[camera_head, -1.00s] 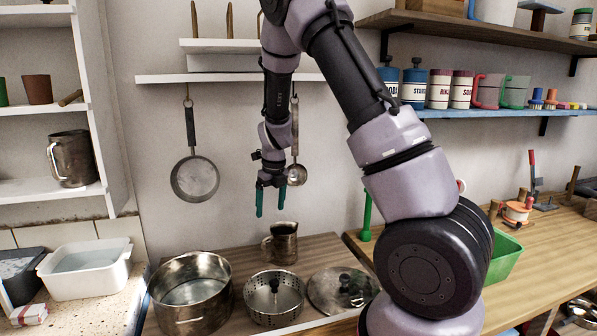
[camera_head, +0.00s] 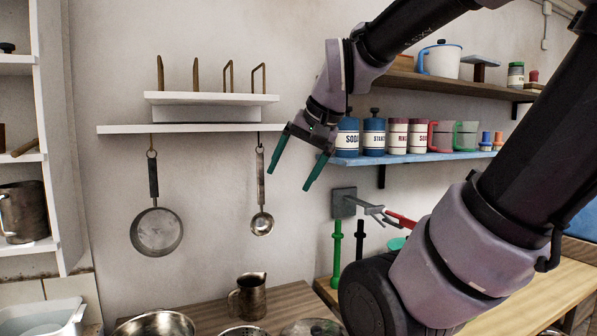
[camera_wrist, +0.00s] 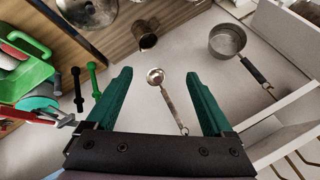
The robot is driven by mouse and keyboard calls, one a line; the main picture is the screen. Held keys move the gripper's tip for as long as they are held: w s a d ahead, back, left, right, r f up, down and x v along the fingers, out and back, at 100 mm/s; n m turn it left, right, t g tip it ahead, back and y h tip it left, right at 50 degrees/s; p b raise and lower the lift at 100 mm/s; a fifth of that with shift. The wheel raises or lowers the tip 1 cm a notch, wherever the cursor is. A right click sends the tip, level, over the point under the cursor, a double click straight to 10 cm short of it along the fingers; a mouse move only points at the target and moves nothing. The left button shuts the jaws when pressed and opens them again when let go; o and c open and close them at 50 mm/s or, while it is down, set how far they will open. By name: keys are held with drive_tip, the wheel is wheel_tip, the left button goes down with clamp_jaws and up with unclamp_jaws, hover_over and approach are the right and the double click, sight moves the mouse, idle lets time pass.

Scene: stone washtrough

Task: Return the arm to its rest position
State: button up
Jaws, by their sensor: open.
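My gripper (camera_head: 294,171) is open and empty, raised in front of the wall. Its two green fingers are spread apart and point down in the head view. It appears right of the hanging ladle (camera_head: 262,222) and in front of the left end of the blue shelf (camera_head: 420,156). In the wrist view, my gripper (camera_wrist: 160,100) has the ladle (camera_wrist: 156,76) showing between its fingers, farther off; nothing is held. My arm reaches from the right side of the head view.
A pan (camera_head: 156,230) hangs left of the ladle under a white shelf (camera_head: 190,128). Canisters (camera_head: 373,135) and mugs (camera_head: 465,137) line the blue shelf close to the gripper. A metal jug (camera_head: 249,297) and a pot (camera_head: 155,325) stand below. Open wall lies under the gripper.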

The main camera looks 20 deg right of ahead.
drive_tip(key=shift+s+d+r+n+t, duration=0.1)
drive_tip(key=shift+s+n+t, duration=0.05)
drive_tip(key=shift+s+n, duration=0.4)
drive_tip(key=shift+s+d+n+t, duration=0.1)
drive_tip(key=shift+s+n+t, duration=0.05)
drive_tip(key=shift+s+n, duration=0.35)
